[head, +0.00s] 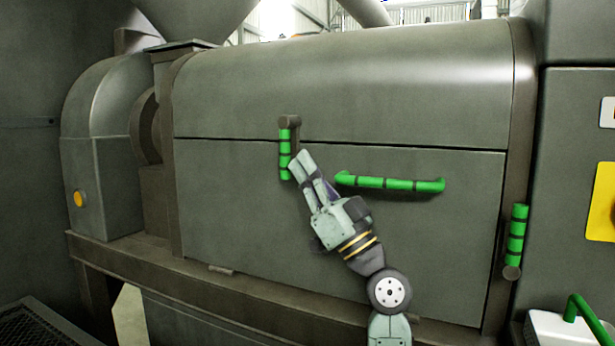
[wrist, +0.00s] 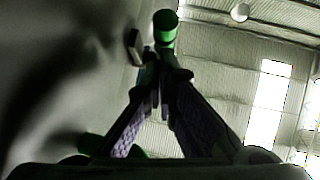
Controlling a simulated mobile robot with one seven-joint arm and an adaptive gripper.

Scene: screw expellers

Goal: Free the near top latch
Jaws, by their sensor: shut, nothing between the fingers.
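The top latch (head: 285,155) is a green, dark-banded handle hanging straight down from a dark pivot block on the seam of the grey-green housing. My gripper (head: 298,162) is just right of the handle's lower part, its fingers shut and empty, pointing up and to the left. In the wrist view the fingertips (wrist: 160,62) come together just below the green handle (wrist: 165,26), which shows end-on with a dark bracket beside it. I cannot tell whether the fingers touch the handle.
A horizontal green bar handle (head: 390,183) is on the lower panel, right of my gripper. Another green latch (head: 517,236) stands upright on the right-hand frame, its pivot at the bottom. A green-handled white box (head: 560,328) is at lower right. The panel's left part is clear.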

